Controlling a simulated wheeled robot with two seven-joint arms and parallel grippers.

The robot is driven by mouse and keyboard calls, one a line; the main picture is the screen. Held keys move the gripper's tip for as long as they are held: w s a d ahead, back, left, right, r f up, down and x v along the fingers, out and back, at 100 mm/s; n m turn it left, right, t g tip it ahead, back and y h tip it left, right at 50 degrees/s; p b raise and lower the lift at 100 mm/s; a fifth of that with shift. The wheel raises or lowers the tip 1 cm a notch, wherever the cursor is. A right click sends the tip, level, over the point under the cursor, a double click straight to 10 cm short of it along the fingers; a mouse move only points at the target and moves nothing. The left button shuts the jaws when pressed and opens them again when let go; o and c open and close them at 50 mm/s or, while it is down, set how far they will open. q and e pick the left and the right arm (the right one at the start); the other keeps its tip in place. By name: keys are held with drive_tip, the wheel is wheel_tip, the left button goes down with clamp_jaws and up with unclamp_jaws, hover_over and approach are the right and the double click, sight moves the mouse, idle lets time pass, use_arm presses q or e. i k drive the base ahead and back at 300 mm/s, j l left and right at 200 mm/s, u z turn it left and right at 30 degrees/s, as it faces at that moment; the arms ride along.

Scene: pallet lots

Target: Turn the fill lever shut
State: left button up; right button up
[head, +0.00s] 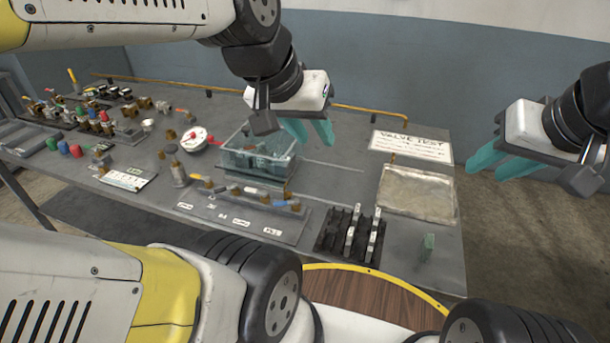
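A grey valve strip (235,217) lies along the front of the bench, with several small valves and coloured levers and white labels too small to read. I cannot tell which lever is the fill lever. A clear tub (258,157) with water and parts in it stands behind the strip. My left gripper (309,131) is open and empty, above and right of the tub, apart from the levers. My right gripper (499,161) is open and empty beyond the bench's right edge.
A black rack (350,237) with upright pieces stands right of the strip. A metal tray (417,192) and a "VALVE TEST" sign (411,146) are at the right. Several coloured valves crowd the far left.

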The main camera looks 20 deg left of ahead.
sight(295, 201)
drive_tip(key=j+z, duration=0.15)
drive_tip(key=z, duration=0.2)
drive_tip(key=j+z, duration=0.15)
drive_tip(key=z, duration=0.25)
drive_tip(key=k+j+z, duration=0.1)
drive_tip(key=z, duration=0.25)
drive_tip(key=k+j+z, duration=0.35)
drive_tip(key=k+j, duration=0.15)
drive_tip(key=j, duration=0.15)
drive_tip(key=k+j+z, duration=0.3)
drive_tip(key=k+j, duration=0.55)
